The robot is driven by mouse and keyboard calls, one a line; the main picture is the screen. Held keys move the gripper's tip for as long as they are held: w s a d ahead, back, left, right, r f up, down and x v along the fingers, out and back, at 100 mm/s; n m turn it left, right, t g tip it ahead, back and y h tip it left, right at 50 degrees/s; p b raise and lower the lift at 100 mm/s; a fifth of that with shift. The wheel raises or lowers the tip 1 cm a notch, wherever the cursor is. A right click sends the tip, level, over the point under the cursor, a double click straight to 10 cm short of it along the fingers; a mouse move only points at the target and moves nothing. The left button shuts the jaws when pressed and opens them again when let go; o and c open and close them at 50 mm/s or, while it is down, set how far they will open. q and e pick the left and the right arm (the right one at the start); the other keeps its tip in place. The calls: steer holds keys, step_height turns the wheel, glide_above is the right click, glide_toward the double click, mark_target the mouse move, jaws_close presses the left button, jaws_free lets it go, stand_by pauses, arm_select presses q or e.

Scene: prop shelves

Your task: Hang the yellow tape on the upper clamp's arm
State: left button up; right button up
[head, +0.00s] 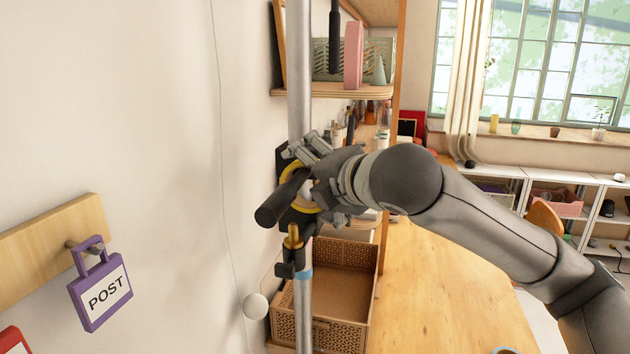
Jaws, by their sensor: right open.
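The yellow tape (303,208) shows as a ring at the grey pole, partly hidden by my right gripper. A thick dark cylindrical arm (277,205), which looks like the upper clamp's arm, sticks out toward the camera across the ring. The ring appears to be around this arm, though the gripper hides part of the overlap. My right gripper (312,170) is open, with its fingers close beside the tape and the arm. I cannot tell whether a finger touches the tape. My left gripper is not in view.
The grey pole (299,70) runs vertically. Lower on it are a black clamp with a brass-coloured part (293,238) and a blue band (304,273). A brown crate (345,285) stands behind. The wooden tabletop (430,290) is mostly clear.

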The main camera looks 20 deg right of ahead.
steer(key=v, duration=1.2)
